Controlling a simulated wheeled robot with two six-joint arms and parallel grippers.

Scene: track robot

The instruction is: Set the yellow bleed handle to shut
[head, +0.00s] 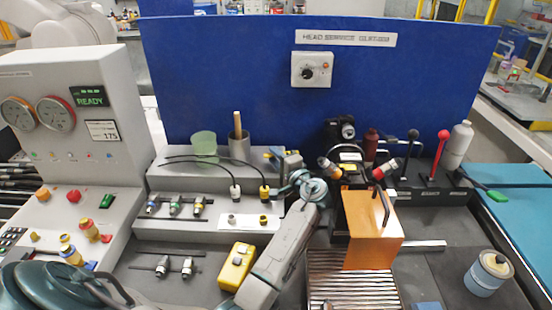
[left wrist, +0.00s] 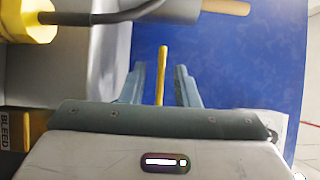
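The yellow bleed handle (left wrist: 162,72) shows in the left wrist view as a thin upright bar between the two fingers of my left gripper (left wrist: 160,82). There is a gap on each side, so the fingers are around the handle and appear not to touch it. A BLEED label (left wrist: 5,130) is at the left edge of that view. In the head view my left gripper (head: 288,162) is at the right end of the grey back ledge, and a small yellow tip (head: 271,155) shows beside it. The wrist hides most of the handle's mount. My right gripper is not in view.
Black hoses with a yellow connector (head: 264,191) end just left of the gripper. The blue panel (head: 230,70) closes off the back. An orange box (head: 372,232) stands to the right.

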